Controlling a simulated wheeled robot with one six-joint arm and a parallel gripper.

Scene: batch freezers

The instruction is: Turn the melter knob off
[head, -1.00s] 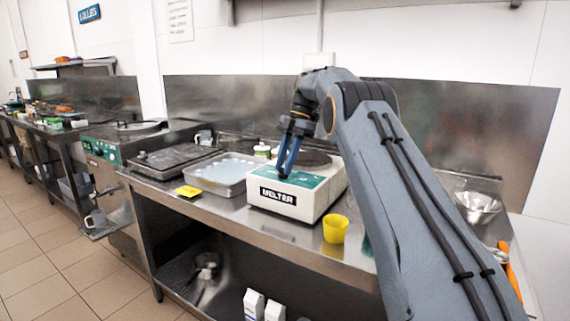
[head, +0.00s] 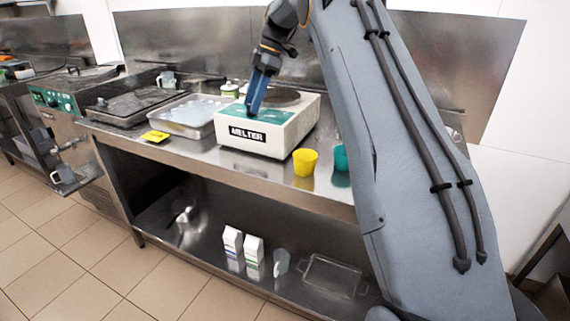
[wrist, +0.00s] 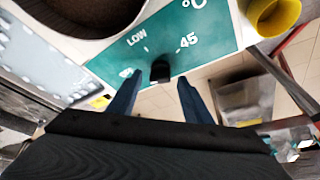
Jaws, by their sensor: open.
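The melter (head: 285,127) is a white box with a green top panel and a round dark plate, standing on the steel bench. In the wrist view its green panel (wrist: 215,35) shows the markings "LOW" and "45". The black melter knob (wrist: 160,71) sits at the panel's edge in the wrist view, near the middle. My gripper (wrist: 156,82) is open, its two blue fingers on either side of the knob in that view; contact cannot be told. In the head view my gripper (head: 252,112) points down at the panel and hides the knob.
A yellow cup (head: 304,162) and a teal cup (head: 341,158) stand right of the melter. A metal tray (head: 190,118) and a yellow tag (head: 155,136) lie to its left. Cartons (head: 233,243) stand on the lower shelf.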

